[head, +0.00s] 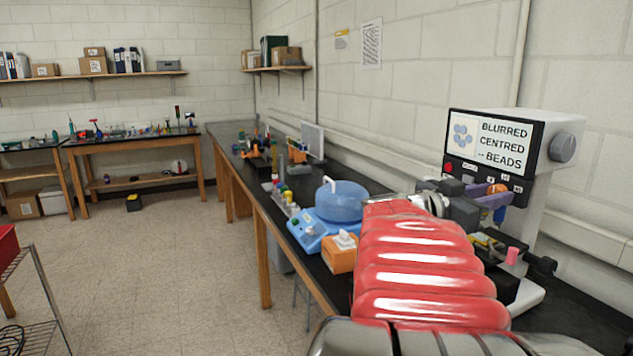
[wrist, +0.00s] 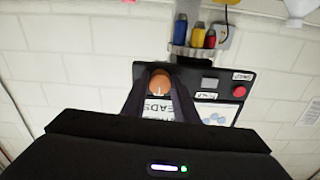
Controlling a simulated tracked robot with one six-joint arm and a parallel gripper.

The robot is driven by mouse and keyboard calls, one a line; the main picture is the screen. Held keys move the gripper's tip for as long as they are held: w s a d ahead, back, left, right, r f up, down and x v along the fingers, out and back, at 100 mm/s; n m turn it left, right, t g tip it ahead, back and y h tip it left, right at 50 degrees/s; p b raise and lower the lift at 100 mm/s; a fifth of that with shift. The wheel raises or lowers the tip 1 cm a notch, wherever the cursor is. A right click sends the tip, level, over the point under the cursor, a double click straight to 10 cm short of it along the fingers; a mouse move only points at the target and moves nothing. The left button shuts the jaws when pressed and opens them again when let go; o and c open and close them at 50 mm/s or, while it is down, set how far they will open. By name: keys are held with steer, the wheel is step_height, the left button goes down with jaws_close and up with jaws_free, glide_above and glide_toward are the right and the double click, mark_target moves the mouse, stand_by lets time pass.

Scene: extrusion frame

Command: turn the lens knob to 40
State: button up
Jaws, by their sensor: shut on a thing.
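The lens knob is an orange round knob (head: 497,188) on the black front panel of the white instrument (head: 545,180), under its screen (head: 492,142), which reads "BLURRED CENTRED -- BEADS". Small white labels surround it, too small to read surely. In the wrist view the orange knob (wrist: 160,82) sits between the two dark fingers, with a pale mark on its face. My gripper (wrist: 160,90) is shut on it; it also shows in the head view (head: 491,201), reaching in from the left. My red sleeved arm hides part of the instrument's lower front.
A red button (head: 448,167) is on the same panel, and a grey knob (head: 562,148) is on the instrument's side. A blue device (head: 341,203) and an orange tissue box (head: 342,252) stand on the black bench left of my arm. A pink-topped part (head: 512,256) is below the panel.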

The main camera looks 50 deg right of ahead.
steer(key=shift+m, duration=0.3)
steer(key=m, duration=1.1)
stand_by(0.4)
steer(key=shift+f+m, duration=0.1)
steer(key=shift+m, duration=0.2)
steer(key=o, duration=1)
steer(key=shift+o, duration=0.2)
steer(key=v, duration=1.3)
steer(key=shift+w+a, duration=0.15)
steer(key=shift+a, duration=0.2)
